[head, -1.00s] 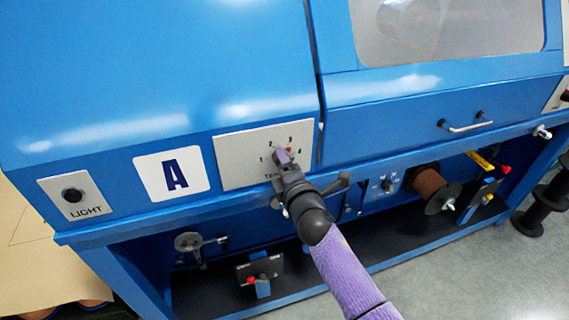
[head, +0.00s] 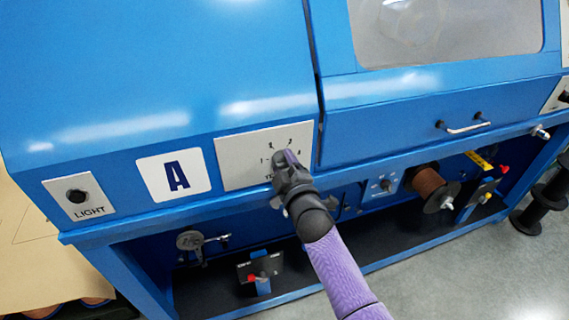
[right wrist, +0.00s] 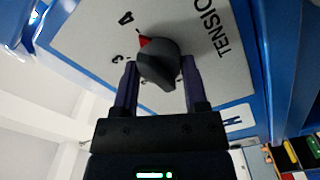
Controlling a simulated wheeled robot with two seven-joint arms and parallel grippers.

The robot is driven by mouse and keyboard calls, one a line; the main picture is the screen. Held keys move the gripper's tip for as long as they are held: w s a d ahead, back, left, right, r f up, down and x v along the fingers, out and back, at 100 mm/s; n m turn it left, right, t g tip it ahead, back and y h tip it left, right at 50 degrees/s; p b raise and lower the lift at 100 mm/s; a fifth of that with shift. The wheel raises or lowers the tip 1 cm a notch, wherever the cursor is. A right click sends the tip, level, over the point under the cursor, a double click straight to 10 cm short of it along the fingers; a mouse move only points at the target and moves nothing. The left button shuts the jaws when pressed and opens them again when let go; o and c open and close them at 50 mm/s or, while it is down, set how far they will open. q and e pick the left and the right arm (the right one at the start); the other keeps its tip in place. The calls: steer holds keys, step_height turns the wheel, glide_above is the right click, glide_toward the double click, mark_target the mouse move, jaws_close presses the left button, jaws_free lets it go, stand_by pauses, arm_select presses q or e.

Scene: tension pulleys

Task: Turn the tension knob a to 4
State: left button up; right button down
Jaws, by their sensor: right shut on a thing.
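The tension knob a is a dark round knob (right wrist: 160,62) with a red pointer mark, on a light grey plate (head: 233,160) beside the big letter A. In the right wrist view the red mark points toward the 4, close to its tick. My right gripper (right wrist: 158,82) has its two purple-grey fingers on either side of the knob, shut on it. In the head view the right gripper (head: 288,160) covers the knob and part of the scale. My left gripper is not in view.
A LIGHT switch plate (head: 77,196) is on the left of the blue machine front. A drawer handle (head: 465,126) is on the right. Below, an open bay holds a brown spool (head: 430,186) and small levers. The space in front of the panel is clear.

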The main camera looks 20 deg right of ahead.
stand_by(0.3)
steer(key=shift+c, duration=0.7)
jaws_free()
steer(key=s+p, duration=0.3)
steer(key=s, duration=0.7)
steer(key=shift+d, duration=0.15)
